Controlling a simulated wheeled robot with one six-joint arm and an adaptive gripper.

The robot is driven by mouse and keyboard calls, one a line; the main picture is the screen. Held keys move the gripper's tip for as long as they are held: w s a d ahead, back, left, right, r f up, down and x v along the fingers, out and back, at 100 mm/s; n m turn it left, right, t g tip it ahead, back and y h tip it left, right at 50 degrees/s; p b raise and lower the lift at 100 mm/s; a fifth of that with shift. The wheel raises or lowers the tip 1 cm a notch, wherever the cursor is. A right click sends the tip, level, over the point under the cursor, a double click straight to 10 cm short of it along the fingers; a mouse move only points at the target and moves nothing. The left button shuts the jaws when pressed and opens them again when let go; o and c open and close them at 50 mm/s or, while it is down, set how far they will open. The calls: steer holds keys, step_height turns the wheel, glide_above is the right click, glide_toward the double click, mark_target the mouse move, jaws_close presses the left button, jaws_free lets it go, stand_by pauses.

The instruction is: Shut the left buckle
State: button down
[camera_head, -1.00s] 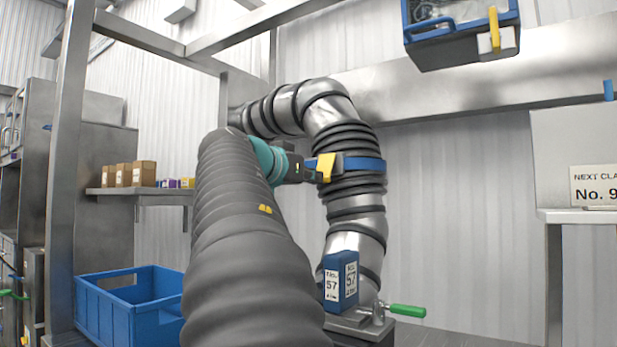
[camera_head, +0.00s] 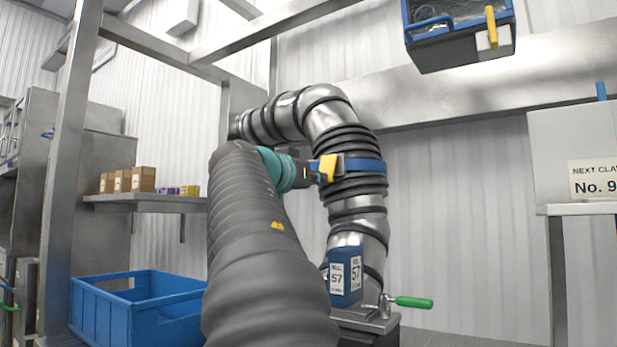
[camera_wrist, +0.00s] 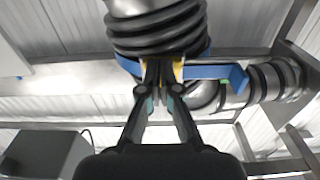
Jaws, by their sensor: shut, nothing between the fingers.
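A yellow buckle (camera_head: 328,166) sits on a blue strap (camera_head: 364,165) around a ribbed black and silver hose (camera_head: 357,208). My gripper (camera_head: 319,178) is at the buckle's left side, with its tips close against it. In the wrist view my gripper (camera_wrist: 162,64) is shut and empty, its fingertips in front of the yellow buckle (camera_wrist: 178,71). Yellow shows on both sides of the fingertips, and they hide its middle. The blue strap (camera_wrist: 212,71) runs across behind them, with a bent end at the right. I cannot tell whether the buckle is fully closed.
A blue crate (camera_head: 128,305) stands at the lower left. A blue and white block marked 57 (camera_head: 346,278) and a green-handled clamp (camera_head: 413,302) are below the hose. A blue-framed box with a yellow latch (camera_head: 458,40) hangs at the upper right. A metal frame surrounds the area.

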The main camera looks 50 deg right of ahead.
steer(key=s+a+b, duration=0.1)
steer(key=a+b, duration=0.2)
steer(key=a, duration=1.1)
steer(key=shift+s+f, duration=0.15)
steer(key=shift+s, duration=0.05)
